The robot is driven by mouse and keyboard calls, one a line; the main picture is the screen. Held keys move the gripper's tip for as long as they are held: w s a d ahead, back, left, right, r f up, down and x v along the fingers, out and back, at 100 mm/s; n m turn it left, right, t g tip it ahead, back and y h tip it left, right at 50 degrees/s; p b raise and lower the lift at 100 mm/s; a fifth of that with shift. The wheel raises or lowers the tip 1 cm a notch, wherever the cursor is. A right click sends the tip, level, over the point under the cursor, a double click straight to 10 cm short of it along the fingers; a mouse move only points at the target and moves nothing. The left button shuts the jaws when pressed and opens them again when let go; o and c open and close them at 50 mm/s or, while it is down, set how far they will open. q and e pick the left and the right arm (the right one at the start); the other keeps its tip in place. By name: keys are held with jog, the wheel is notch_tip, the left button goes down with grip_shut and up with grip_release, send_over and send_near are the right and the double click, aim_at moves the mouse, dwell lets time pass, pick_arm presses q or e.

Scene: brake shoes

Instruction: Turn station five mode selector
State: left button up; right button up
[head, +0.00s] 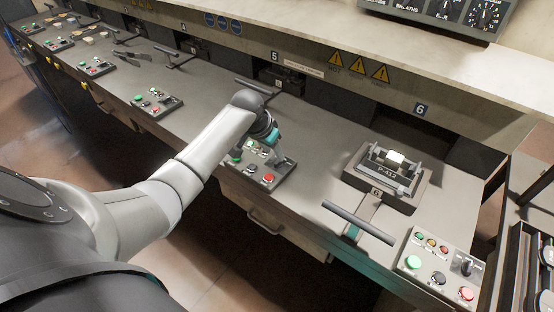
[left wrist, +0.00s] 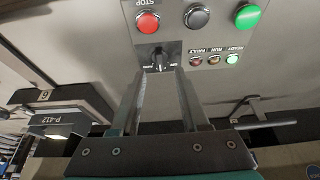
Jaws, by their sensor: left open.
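The station five panel (head: 283,171) sits on the bench under my left gripper (head: 268,150) in the head view. In the left wrist view the panel (left wrist: 175,33) fills the top middle. Its black mode selector knob (left wrist: 157,58) lies just past the fingertips of my left gripper (left wrist: 163,74), in line with the gap between them. The fingers are apart with nothing held. I cannot tell whether the tips reach around the knob. In the head view the arm and gripper hide the selector. My right gripper is not in view.
The same panel has a red stop button (left wrist: 148,22), a black button (left wrist: 197,16) and a green button (left wrist: 248,16) close by, plus small indicator lights (left wrist: 214,60). Station six's fixture (head: 395,180), lever (head: 358,222) and panel (head: 437,262) stand to the right in the head view.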

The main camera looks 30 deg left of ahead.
aim_at(278, 161)
pick_arm(q)
jog(key=shift+b+x, duration=0.6)
jog(key=shift+x, duration=1.95)
jog(key=shift+c, duration=0.2)
grip_shut()
